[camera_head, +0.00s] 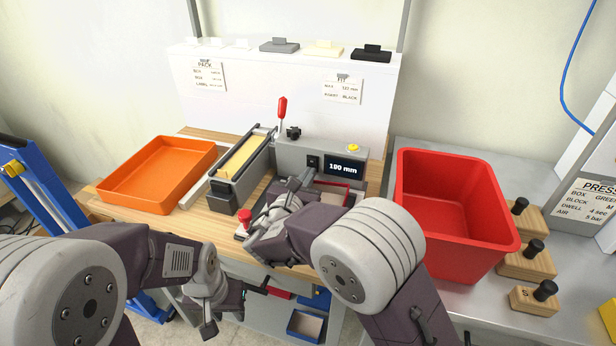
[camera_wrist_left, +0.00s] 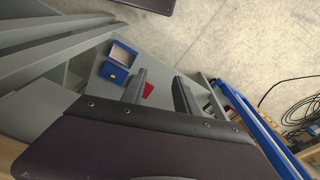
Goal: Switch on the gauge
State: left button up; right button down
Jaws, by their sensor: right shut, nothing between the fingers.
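The gauge (camera_head: 290,155) is a grey box on the wooden bench, with a lit display (camera_head: 344,168) that appears to read 190 mm. A small black switch (camera_head: 313,161) sits left of the display, and a yellow button (camera_head: 352,148) is on top. My right gripper (camera_head: 305,179) is shut and empty, its tips just below the switch; I cannot tell whether they touch the gauge. My left gripper (camera_head: 230,308) hangs low in front of the bench. In the left wrist view its fingers (camera_wrist_left: 160,82) are apart with nothing between them.
An orange tray (camera_head: 137,182) lies on the left, beside a slotted fixture (camera_head: 220,187) with a red-handled lever (camera_head: 282,107). A red mushroom button (camera_head: 245,216) is at the bench front. A red bin (camera_head: 489,215) and black-knobbed wooden blocks (camera_head: 527,262) stand right.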

jog(key=p+v, duration=0.1)
jog(key=v, duration=0.8)
jog(key=shift+s, duration=0.1)
